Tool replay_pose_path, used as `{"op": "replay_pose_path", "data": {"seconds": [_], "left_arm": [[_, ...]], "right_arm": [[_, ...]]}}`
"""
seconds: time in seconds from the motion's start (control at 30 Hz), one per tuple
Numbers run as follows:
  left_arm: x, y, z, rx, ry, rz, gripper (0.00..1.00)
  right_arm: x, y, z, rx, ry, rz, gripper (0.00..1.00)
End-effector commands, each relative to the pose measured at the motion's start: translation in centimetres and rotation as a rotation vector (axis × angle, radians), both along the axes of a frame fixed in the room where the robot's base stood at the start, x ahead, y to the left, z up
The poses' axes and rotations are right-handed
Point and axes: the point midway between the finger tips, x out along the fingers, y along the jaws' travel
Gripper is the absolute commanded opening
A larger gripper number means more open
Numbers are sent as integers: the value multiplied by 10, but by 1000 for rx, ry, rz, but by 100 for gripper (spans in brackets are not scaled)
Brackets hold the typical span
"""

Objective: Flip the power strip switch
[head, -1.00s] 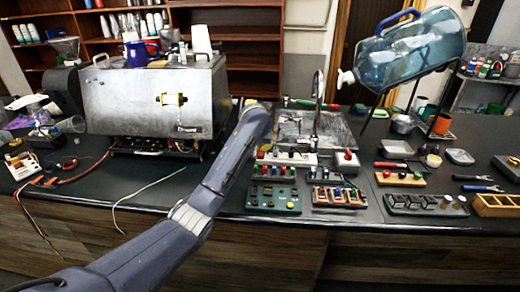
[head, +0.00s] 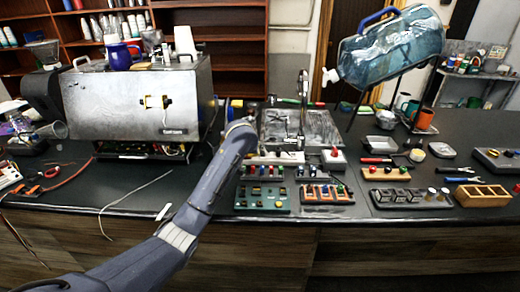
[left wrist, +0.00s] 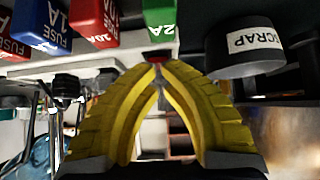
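The power strip (head: 278,158) is a long pale bar on the counter behind the colourful fuse block, its left end partly behind my left arm. In the left wrist view, my left gripper (left wrist: 157,68) has its yellow fingers brought together at the tips. A small red piece (left wrist: 155,56), which looks like the strip's switch, shows right at the fingertips; I cannot tell whether they touch it. In the head view, my left arm's end is over the strip's left end and the fingers are hidden. My right gripper is not in view.
A red-button box (head: 334,158) is to the right. The metal brewer (head: 130,108) stands left, the sink (head: 325,128) behind. In the wrist view, labelled fuses and a black SCRAP container (left wrist: 258,48) are close.

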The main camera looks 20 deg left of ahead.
Motion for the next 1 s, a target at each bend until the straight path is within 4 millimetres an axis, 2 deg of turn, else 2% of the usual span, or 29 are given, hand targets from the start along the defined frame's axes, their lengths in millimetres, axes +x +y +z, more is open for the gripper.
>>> {"op": "replay_pose_path", "data": {"seconds": [0.1,0.17,0.37,1.0], "left_arm": [[-8,9,-4,20,-76,12,0],[-6,9,-1,20,-79,13,0],[-6,9,-2,20,-75,12,0],[10,13,1,20,-74,13,0]], "right_arm": [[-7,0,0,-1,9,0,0],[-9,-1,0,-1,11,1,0],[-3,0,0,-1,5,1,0],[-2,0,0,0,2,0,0]]}}
